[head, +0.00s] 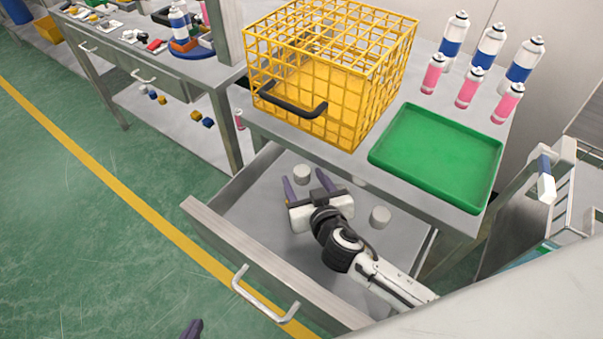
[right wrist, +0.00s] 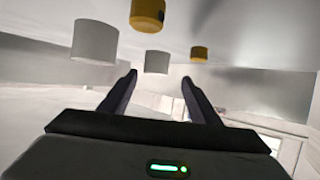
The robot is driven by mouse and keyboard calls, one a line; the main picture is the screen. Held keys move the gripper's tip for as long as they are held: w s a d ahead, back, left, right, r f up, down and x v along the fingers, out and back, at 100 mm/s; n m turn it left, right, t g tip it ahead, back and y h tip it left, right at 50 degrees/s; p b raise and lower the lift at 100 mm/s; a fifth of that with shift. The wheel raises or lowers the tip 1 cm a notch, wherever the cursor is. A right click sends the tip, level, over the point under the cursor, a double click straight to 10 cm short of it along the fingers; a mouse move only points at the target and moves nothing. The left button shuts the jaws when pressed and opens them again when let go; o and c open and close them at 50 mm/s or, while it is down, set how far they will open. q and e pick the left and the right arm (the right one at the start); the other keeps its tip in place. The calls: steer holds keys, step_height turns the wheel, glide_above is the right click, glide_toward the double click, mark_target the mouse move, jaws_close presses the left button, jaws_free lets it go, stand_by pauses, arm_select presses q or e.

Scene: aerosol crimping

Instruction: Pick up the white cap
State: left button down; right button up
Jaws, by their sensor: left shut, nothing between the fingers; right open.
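A white cap (head: 302,174) lies in the open drawer in the head view, between the fingertips of my right gripper (head: 305,179) or just beyond them. A second white cap (head: 380,216) lies to the right of the gripper. The right wrist view shows one white cap (right wrist: 157,62) ahead, in line with the gap of my open, empty right gripper (right wrist: 159,79), and a larger-looking white cap (right wrist: 95,42) to the left. Contact with the fingers is not visible. My left gripper (head: 192,329) shows only as a dark fingertip at the bottom edge, shut and empty.
The right wrist view shows two yellow caps (right wrist: 147,14) (right wrist: 199,53) nearby. The drawer (head: 255,260) has raised walls around the gripper. Above it, the table carries a yellow wire basket (head: 345,120), a green tray (head: 440,155) and several spray cans (head: 490,45).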

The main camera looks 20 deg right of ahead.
mark_target(302, 170)
steer(key=x, duration=0.2)
steer(key=b+x, duration=0.1)
steer(key=x, duration=0.2)
steer(key=shift+w+d, duration=0.35)
steer(key=c, duration=1.1)
